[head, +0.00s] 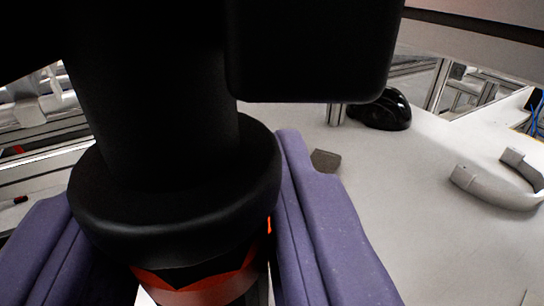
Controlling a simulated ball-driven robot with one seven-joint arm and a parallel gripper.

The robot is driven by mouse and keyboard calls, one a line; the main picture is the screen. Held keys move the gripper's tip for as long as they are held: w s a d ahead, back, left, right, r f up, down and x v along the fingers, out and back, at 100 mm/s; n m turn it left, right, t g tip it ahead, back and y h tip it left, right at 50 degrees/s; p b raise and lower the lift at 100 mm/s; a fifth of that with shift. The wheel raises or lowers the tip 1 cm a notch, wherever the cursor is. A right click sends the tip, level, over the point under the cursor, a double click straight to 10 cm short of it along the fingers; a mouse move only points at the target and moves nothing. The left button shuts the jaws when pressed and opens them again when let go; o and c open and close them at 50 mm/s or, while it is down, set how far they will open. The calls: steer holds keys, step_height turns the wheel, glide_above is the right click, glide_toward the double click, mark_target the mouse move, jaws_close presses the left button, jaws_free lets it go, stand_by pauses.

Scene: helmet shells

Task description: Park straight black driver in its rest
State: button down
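The straight black driver (165,110) fills the left half of the head view, its thick round body running from the top down to a wide collar. A reddish-brown band (200,285) shows below the collar. My gripper (178,185) has one purple padded finger on each side of the driver and appears closed around it. The driver's lower end is hidden below the picture. I cannot make out for certain which thing is its rest.
A pale table (430,240) lies right of the gripper, mostly clear. On it are a grey curved piece (490,188), a small dark grey block (325,160) and a glossy black rounded object (385,112) beside a metal post (336,114). Metal frames stand behind.

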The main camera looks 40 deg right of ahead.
steer(key=shift+d, duration=0.1)
stand_by(0.3)
steer(key=shift+w+d+b, duration=0.2)
steer(key=shift+d+b, duration=0.15)
steer(key=shift+b, duration=0.2)
steer(key=d, duration=0.1)
steer(key=w+d+b, duration=0.1)
steer(key=d, duration=0.1)
steer(key=w+d+b, duration=0.1)
steer(key=d, duration=0.1)
steer(key=shift+w, duration=0.15)
steer(key=shift+f+b, duration=0.1)
steer(key=shift+b, duration=0.3)
jaws_free()
steer(key=shift+a, duration=0.1)
